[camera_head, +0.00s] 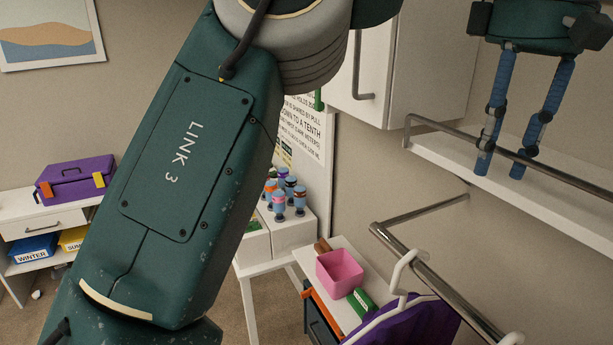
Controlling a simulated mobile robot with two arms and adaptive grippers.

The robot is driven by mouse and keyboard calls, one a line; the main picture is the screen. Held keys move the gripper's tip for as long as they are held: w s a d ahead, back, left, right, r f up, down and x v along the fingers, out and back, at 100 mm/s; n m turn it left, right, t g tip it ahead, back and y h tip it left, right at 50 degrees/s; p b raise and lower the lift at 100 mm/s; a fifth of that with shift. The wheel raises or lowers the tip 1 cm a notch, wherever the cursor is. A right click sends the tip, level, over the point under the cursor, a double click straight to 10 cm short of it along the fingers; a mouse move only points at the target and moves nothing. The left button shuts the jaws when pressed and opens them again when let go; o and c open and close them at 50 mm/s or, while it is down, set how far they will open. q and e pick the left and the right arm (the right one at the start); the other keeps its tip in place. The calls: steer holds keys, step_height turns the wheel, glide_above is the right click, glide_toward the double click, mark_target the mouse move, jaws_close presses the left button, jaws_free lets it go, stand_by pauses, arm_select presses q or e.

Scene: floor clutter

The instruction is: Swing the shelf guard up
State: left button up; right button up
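The shelf guard looks to be the thin metal rail (443,128) along the front of the white wall shelf (450,161) at the right. Its near-left end bends down by the shelf's end.
My arm link fills the left middle. A white cabinet (400,60) hangs beside the shelf. Below are a thick metal rail (440,285) with white hangers and purple cloth (412,325), and a pink bin (340,272). Several small bottles (285,190) stand behind; a purple toolbox (75,178) is at left.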

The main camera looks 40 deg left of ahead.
arm_select(q)
steer(key=shift+s+a+f+t, duration=0.1)
steer(key=shift+s+t, duration=0.15)
steer(key=shift+t, duration=0.15)
